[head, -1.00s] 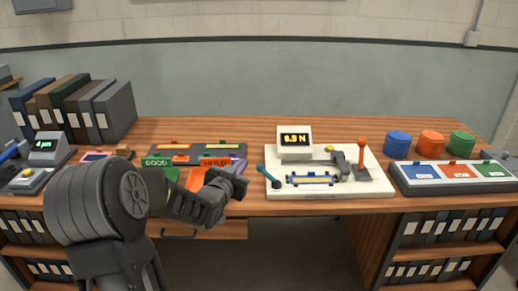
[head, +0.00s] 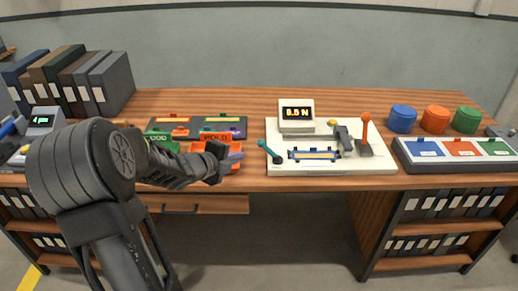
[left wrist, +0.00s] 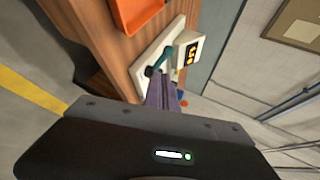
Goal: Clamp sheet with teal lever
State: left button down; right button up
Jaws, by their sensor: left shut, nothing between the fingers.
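The teal lever (head: 270,152) stands tilted at the left end of the white test device (head: 375,166). It also shows in the left wrist view (left wrist: 156,62), just beyond my fingertips. A pale yellow sheet strip (head: 315,156) lies in the blue holder right of the lever. My left gripper (head: 232,158) is shut and empty, to the left of the teal lever and apart from it in the head view. In the left wrist view its purple-grey fingers (left wrist: 162,92) point towards the lever; whether they touch it I cannot tell. My right gripper is out of view.
The display (head: 296,113) reads 0.5 N. An orange-knobbed lever (head: 366,130) stands at the device's right. The orange HOLD tray (head: 218,138) and green GOOD tray (head: 160,138) lie near my left arm. Blue, orange and green round tubs (head: 435,119) stand at the back right.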

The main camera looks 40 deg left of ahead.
pick_arm(q)
send_near(265, 147)
jog(key=shift+w+a+f, duration=0.1)
jog(key=shift+w+f, duration=0.2)
jog(key=shift+f, duration=0.25)
jog(key=shift+w+f, duration=0.3)
jog(key=shift+f, duration=0.2)
jog(key=shift+w+a+f+p, duration=0.1)
jog(key=shift+w+f+p, duration=0.1)
jog(key=shift+w, duration=0.9)
jog(key=shift+w+a+f+p, duration=0.1)
jog(key=shift+w+f+p, duration=0.1)
jog(key=shift+w, duration=0.85)
